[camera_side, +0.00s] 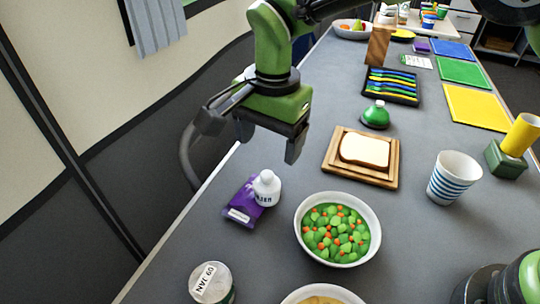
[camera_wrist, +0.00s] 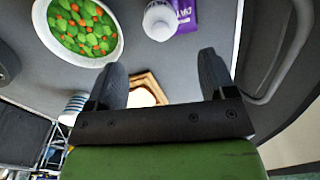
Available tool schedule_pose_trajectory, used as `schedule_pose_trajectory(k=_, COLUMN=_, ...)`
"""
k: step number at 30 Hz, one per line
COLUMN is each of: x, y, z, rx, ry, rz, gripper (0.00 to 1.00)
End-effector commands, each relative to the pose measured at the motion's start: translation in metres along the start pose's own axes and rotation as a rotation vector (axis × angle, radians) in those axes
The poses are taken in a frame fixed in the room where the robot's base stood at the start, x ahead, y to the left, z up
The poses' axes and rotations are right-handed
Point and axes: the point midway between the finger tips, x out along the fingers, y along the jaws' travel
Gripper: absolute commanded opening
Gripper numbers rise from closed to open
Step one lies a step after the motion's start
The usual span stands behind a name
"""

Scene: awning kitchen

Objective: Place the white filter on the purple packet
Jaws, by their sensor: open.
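The white filter (camera_side: 266,187) looks like a small white bottle with dark lettering and stands upright. It overlaps the right part of the purple packet (camera_side: 240,211), which lies flat near the table's left edge; whether its whole base rests on the packet I cannot tell. In the wrist view the filter (camera_wrist: 160,21) is at the top centre, with the packet (camera_wrist: 184,13) partly hidden behind it. My gripper (camera_side: 270,141) is open and empty, raised above and behind the filter, apart from it. Its two fingers (camera_wrist: 162,80) show spread in the wrist view.
A white bowl of vegetables (camera_side: 338,229) stands right of the packet. A wooden board (camera_side: 333,173) with bread (camera_side: 364,150) lies farther back. A can (camera_side: 211,284) is at the front.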

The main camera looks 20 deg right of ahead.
Motion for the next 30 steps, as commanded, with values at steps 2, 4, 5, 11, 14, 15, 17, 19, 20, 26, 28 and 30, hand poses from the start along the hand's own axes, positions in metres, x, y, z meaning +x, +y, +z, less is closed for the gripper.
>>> schedule_pose_trajectory(k=2, x=-0.005, y=0.0, z=0.0, rx=0.0, ry=0.0, rz=-0.001, gripper=0.77)
schedule_pose_trajectory(k=4, x=-0.007, y=0.0, z=0.0, rx=0.001, ry=0.0, rz=-0.001, gripper=0.77)
schedule_pose_trajectory(k=5, x=-0.007, y=0.0, z=0.0, rx=0.001, ry=0.0, rz=-0.001, gripper=0.77)
schedule_pose_trajectory(k=11, x=-0.01, y=0.001, z=-0.002, rx=-0.003, ry=-0.001, rz=-0.005, gripper=0.77)
schedule_pose_trajectory(k=14, x=-0.029, y=0.006, z=-0.011, rx=-0.023, ry=-0.005, rz=-0.032, gripper=0.77)
schedule_pose_trajectory(k=15, x=-0.042, y=0.01, z=-0.017, rx=-0.039, ry=-0.007, rz=-0.051, gripper=0.77)
schedule_pose_trajectory(k=17, x=-0.065, y=0.021, z=-0.028, rx=-0.07, ry=-0.007, rz=-0.085, gripper=0.77)
schedule_pose_trajectory(k=19, x=-0.094, y=0.038, z=-0.041, rx=-0.116, ry=-0.003, rz=-0.132, gripper=0.77)
schedule_pose_trajectory(k=20, x=-0.106, y=0.048, z=-0.046, rx=-0.137, ry=0.001, rz=-0.155, gripper=0.77)
schedule_pose_trajectory(k=26, x=-0.169, y=0.121, z=-0.068, rx=-0.278, ry=0.065, rz=-0.292, gripper=0.77)
schedule_pose_trajectory(k=28, x=-0.182, y=0.15, z=-0.069, rx=-0.327, ry=0.102, rz=-0.336, gripper=0.77)
schedule_pose_trajectory(k=30, x=-0.191, y=0.179, z=-0.068, rx=-0.374, ry=0.145, rz=-0.375, gripper=0.77)
